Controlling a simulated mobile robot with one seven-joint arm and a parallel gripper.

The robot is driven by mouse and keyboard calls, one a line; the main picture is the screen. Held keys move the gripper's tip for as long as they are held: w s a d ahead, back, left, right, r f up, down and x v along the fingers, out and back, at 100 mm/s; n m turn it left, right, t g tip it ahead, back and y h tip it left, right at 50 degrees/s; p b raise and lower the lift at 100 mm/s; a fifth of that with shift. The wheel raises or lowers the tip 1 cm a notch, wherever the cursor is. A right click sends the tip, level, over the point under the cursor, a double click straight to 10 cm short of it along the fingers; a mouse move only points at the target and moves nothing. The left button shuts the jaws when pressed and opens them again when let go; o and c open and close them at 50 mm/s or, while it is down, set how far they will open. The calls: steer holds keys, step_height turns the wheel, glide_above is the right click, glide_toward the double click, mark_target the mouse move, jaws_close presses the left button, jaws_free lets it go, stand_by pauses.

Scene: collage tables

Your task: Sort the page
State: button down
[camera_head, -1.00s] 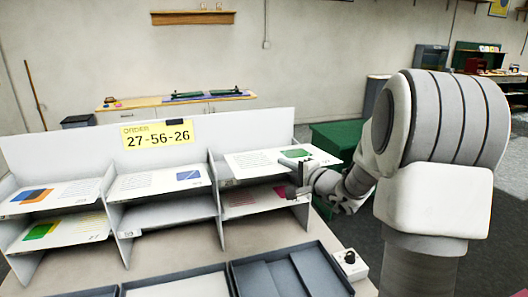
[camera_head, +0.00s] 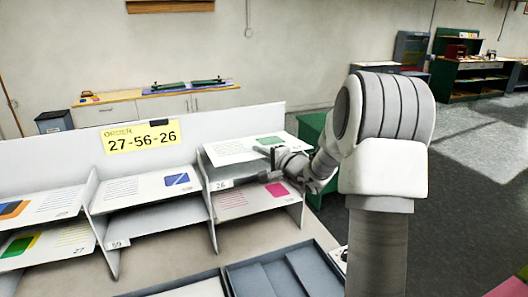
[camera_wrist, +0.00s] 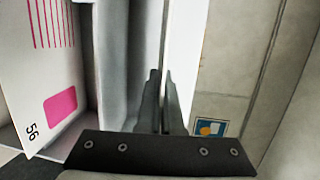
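A white rack (camera_head: 60,155) stands on the table in three columns with upper and lower shelves. A page with a green block (camera_head: 235,151) lies at the upper right shelf. My gripper (camera_head: 273,160) is at its front right edge; in the wrist view the fingers (camera_wrist: 160,105) are close together, seemingly pinching a thin white sheet edge-on. A page with a pink block (camera_head: 232,199) is on the shelf below; it shows "56" in the wrist view (camera_wrist: 62,103). A blue-block page (camera_head: 150,187) is upper middle. An orange-and-blue page (camera_head: 45,206) and green-and-yellow page (camera_head: 55,243) are left.
A yellow card (camera_head: 141,137) on the rack's back reads "ORDER 27-56-26". The lower middle shelf (camera_head: 155,217) looks empty. Grey trays (camera_head: 262,278) lie in front of the rack. A green cabinet (camera_head: 312,128) stands behind my arm.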

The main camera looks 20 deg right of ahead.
mark_target(256, 172)
steer(key=w+p, duration=0.1)
steer(key=w, duration=0.2)
step_height(256, 172, down, 7)
steer(key=b, duration=0.8)
steer(key=shift+w+f, duration=0.1)
steer(key=shift+w, duration=0.05)
steer(key=shift+s+f+b, duration=0.2)
steer(key=shift+f+b, duration=0.7)
steer(key=shift+b, duration=0.2)
steer(key=c, duration=1)
jaws_free()
steer(key=shift+s+d+f, duration=0.1)
steer(key=shift+s+d, duration=0.1)
steer(key=shift+s, duration=0.25)
steer(key=r+v, duration=0.1)
steer(key=v, duration=1.5)
steer(key=shift+r+b, duration=0.3)
steer(key=shift+r, duration=0.1)
